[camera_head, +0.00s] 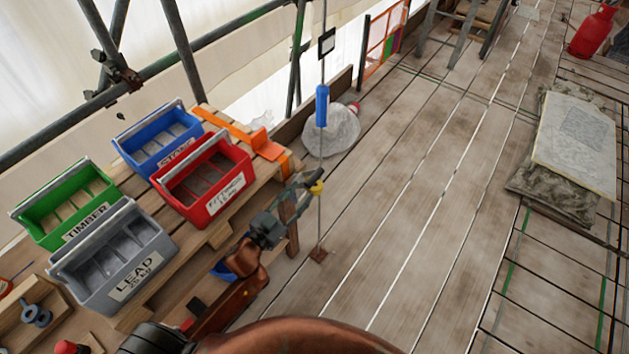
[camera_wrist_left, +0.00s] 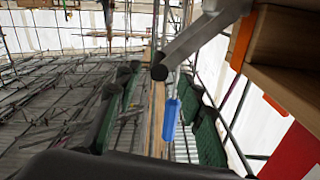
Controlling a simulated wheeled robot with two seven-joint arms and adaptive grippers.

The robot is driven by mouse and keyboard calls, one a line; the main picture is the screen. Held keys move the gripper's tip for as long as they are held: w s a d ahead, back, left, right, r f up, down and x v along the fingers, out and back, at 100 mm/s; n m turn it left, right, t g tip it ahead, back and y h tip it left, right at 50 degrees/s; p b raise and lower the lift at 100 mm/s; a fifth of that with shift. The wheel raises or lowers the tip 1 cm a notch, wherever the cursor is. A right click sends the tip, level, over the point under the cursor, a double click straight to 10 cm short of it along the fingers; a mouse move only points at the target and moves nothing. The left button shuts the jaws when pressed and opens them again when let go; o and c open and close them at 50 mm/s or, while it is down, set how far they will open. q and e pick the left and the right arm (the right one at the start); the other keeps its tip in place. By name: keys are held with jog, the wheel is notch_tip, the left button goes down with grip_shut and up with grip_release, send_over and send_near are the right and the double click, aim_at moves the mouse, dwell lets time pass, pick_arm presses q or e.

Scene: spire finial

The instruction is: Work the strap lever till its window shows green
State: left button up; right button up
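An orange strap (camera_head: 229,127) runs over the timber stand behind the red bin. An orange lever-like piece (camera_head: 264,146) sits on it at the stand's right end. I cannot make out its window or any colour there. My left gripper (camera_head: 309,186) is in the air just right of the stand, below and right of that piece and apart from it. In the left wrist view its two green-padded fingers (camera_wrist_left: 158,118) stand apart with nothing gripped between them. Orange parts (camera_wrist_left: 272,104) show at the right there. My right gripper is not in view.
Red (camera_head: 205,178), blue (camera_head: 158,142), green (camera_head: 66,205) and grey (camera_head: 112,258) bins crowd the stand.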

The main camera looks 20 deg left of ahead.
aim_at(313, 179)
pick_arm(q)
jog(key=b+x, duration=0.1)
jog(key=x, duration=0.6)
jog(key=shift+w, duration=0.3)
jog(key=shift+c, duration=0.3)
jog(key=shift+d, duration=0.1)
grip_shut()
